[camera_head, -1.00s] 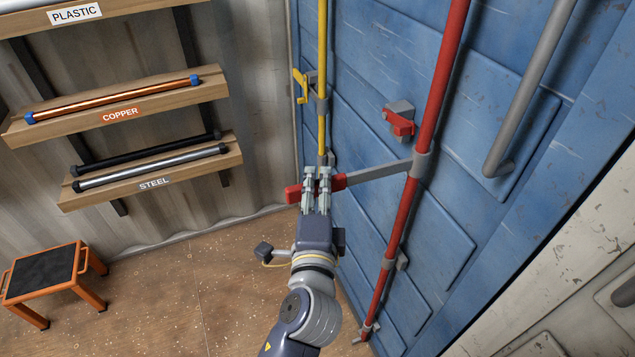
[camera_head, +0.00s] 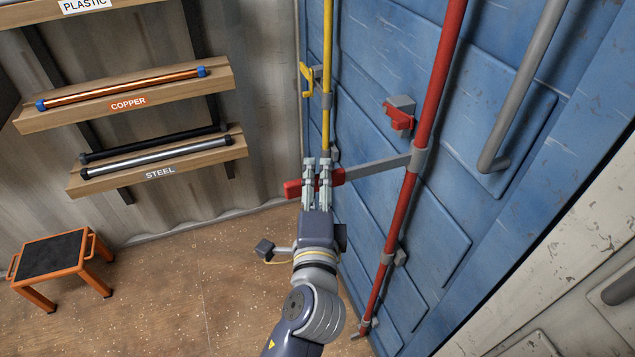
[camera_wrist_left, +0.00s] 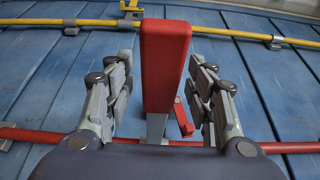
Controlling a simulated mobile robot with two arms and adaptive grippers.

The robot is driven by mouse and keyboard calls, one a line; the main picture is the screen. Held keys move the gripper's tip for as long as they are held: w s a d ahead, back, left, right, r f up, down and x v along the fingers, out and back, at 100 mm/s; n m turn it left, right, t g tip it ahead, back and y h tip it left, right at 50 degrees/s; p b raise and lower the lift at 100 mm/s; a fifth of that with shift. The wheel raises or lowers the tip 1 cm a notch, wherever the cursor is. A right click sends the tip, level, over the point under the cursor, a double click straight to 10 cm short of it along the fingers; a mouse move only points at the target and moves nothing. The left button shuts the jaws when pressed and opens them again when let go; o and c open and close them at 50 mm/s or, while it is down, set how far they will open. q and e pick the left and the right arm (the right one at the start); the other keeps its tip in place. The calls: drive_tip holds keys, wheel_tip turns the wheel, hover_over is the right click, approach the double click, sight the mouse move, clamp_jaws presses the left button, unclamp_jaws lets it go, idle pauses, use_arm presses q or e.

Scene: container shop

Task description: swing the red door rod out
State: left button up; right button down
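The red door rod (camera_head: 404,205) runs up the blue door, and it also shows in the left wrist view (camera_wrist_left: 290,147). A grey lever (camera_head: 380,169) sticks out from it and ends in a red handle (camera_head: 294,189). My left gripper (camera_head: 317,162) is at this handle, with one finger on each side. In the left wrist view the handle (camera_wrist_left: 165,65) stands between the fingers, with a narrow gap at the left finger and little at the right. The gripper looks open, not clamped. My right gripper is in no view.
A red latch (camera_head: 398,117) sits on the blue door (camera_head: 440,225). A yellow rod (camera_head: 327,70) and a grey bar (camera_head: 520,90) run beside the red rod. Shelves (camera_head: 175,153) with rods and an orange stool (camera_head: 60,262) stand left. The floor between is clear.

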use_arm(q)
drive_tip(key=s, duration=0.7)
drive_tip(key=shift+s+a, duration=0.2)
drive_tip(key=shift+s, duration=0.05)
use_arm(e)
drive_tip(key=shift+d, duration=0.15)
